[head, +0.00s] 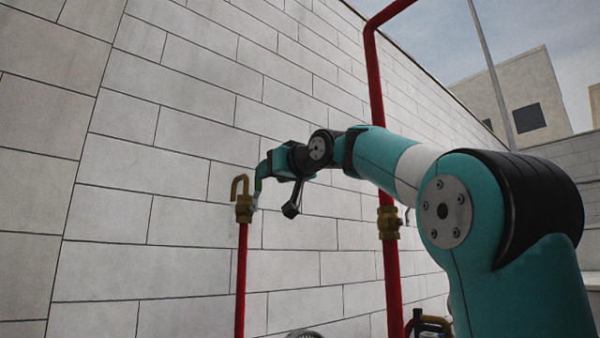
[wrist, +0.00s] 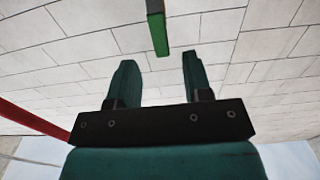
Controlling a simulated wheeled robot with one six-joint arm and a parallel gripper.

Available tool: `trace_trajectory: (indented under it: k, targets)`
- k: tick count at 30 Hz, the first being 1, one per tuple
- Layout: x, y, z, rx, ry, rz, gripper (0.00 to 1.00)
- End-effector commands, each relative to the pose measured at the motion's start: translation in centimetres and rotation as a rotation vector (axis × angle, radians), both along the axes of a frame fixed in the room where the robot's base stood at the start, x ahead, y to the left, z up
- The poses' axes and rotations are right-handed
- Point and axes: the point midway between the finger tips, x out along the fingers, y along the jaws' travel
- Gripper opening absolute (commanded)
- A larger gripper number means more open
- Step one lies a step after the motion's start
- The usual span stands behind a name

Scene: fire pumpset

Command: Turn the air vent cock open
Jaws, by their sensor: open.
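The air vent cock (head: 243,208) is a brass fitting with a hooked spout, on top of a thin red pipe against the block wall. A small green lever (head: 257,186) stands up at its right side.
A thicker red pipe (head: 376,85) with a brass valve (head: 389,222) runs up the wall behind my arm. Another brass fitting (head: 430,325) is low at the right. The pale block wall (head: 120,200) is close behind the cock. The space left of the cock is clear.

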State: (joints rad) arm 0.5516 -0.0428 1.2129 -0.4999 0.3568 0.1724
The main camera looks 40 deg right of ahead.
Motion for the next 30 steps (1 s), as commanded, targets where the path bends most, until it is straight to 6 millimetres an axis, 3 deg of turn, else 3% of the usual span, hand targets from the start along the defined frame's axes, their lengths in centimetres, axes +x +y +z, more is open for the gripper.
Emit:
trace_trajectory:
  k: [6,12,19,30]
  targets:
    - [-5.9,0.3,-0.3,-0.004,-0.002,-0.009,0.46]
    - [-9.2,0.5,0.0,-0.002,-0.001,-0.007,0.46]
    - [-10.6,0.8,-0.1,0.000,0.001,-0.002,0.46]
    - [-10.7,0.9,-0.1,0.000,0.002,0.001,0.46]
